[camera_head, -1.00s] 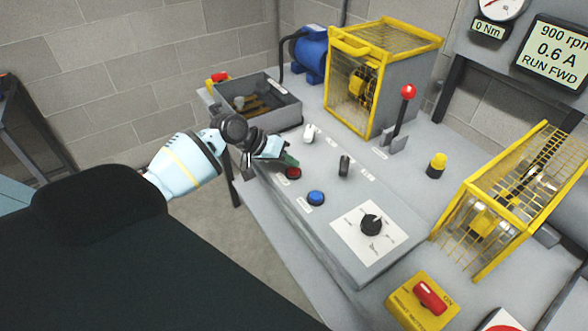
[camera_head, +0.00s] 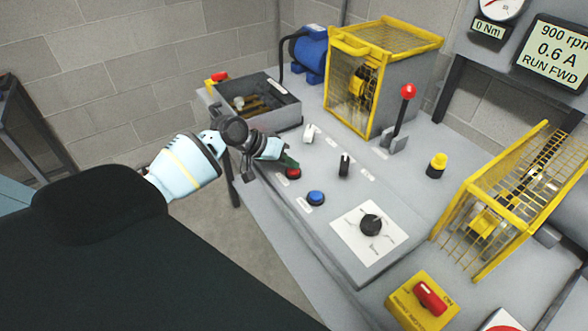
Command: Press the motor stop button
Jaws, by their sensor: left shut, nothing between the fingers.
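The display (camera_head: 553,56) reads 900 rpm, 0.6 A, RUN FWD. My right gripper is not in view.
A yellow-framed guard cage (camera_head: 385,70) and a red-knobbed lever (camera_head: 402,115) stand behind the panel. A second yellow cage (camera_head: 500,215) is at right. A yellow box with a red rotary switch (camera_head: 430,298) is in front. An open grey tray (camera_head: 262,113) lies behind my gripper.

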